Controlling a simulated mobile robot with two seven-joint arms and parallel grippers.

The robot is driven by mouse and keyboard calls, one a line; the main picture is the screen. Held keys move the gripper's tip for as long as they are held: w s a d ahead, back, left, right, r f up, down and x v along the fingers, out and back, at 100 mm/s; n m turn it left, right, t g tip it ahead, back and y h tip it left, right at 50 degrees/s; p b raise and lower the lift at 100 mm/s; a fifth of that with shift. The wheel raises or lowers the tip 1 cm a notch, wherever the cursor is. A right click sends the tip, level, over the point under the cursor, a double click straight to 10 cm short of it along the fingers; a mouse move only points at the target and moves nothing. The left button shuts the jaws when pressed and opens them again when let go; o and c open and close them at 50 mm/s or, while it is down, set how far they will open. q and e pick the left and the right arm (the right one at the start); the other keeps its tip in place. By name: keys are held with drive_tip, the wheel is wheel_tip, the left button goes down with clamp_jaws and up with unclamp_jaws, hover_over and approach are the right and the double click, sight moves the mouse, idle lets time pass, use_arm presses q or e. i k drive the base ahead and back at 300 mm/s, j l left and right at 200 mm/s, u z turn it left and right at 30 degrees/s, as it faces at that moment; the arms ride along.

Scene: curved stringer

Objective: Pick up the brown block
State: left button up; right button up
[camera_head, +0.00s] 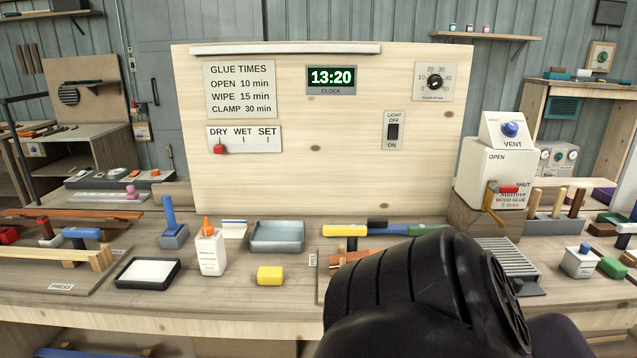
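No single brown block stands out clearly. A small brown block-like piece (602,229) lies at the right of the bench, near the edge of the view and too small to make out well. A larger brown wooden block (480,222) sits under the white wood glue container (490,172). My dark arm (410,285) fills the lower right foreground and hides part of the bench. Neither gripper shows.
A rack with brown pegs (556,226) stands at right.

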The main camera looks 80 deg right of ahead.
sight(599, 230)
drive_tip(key=z, duration=4.15)
